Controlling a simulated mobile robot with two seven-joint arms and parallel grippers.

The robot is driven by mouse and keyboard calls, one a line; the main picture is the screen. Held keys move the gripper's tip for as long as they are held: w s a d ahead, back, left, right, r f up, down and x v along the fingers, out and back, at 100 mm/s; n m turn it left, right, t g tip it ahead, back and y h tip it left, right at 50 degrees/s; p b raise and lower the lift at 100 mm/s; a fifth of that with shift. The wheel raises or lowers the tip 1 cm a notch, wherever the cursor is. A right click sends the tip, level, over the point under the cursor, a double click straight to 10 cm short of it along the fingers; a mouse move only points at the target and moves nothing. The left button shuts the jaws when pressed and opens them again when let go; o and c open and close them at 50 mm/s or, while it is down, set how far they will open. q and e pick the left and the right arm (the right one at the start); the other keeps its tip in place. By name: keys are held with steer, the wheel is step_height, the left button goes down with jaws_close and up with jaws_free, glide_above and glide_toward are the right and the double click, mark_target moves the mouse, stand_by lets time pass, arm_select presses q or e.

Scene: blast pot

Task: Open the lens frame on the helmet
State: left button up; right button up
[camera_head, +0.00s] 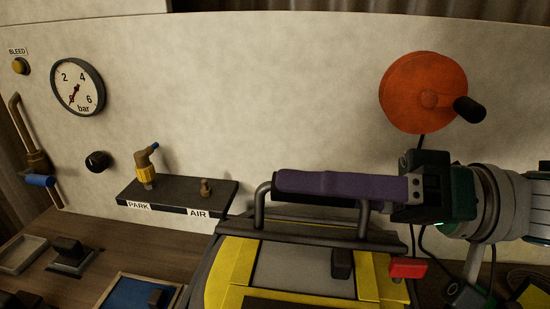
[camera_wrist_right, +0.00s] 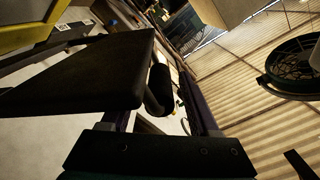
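A yellow and black body (camera_head: 231,270) with a grey panel, which I take for the helmet, is at the bottom centre in the head view, cut off below. A grey tube handle (camera_head: 259,208) rises from its far edge. A dark tab (camera_head: 342,263) and a red tab (camera_head: 408,267) sit on its near right side. I cannot tell which part is the lens frame. My right gripper (camera_head: 285,184) reaches in from the right, its purple fingers along the handle's top bar. In the wrist view the fingers (camera_wrist_right: 162,115) are apart, with a dark rounded bar between them; contact is unclear. My left gripper is not in view.
A pale wall panel carries a gauge (camera_head: 78,87), an orange crank wheel (camera_head: 424,93) above my right gripper, and a black knob (camera_head: 97,161). A PARK/AIR shelf (camera_head: 178,199) stands left of the helmet. A blue tray (camera_head: 127,292) and other small items lie lower left.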

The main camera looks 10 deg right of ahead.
steer(key=b+v, duration=0.3)
steer(key=v, duration=0.7)
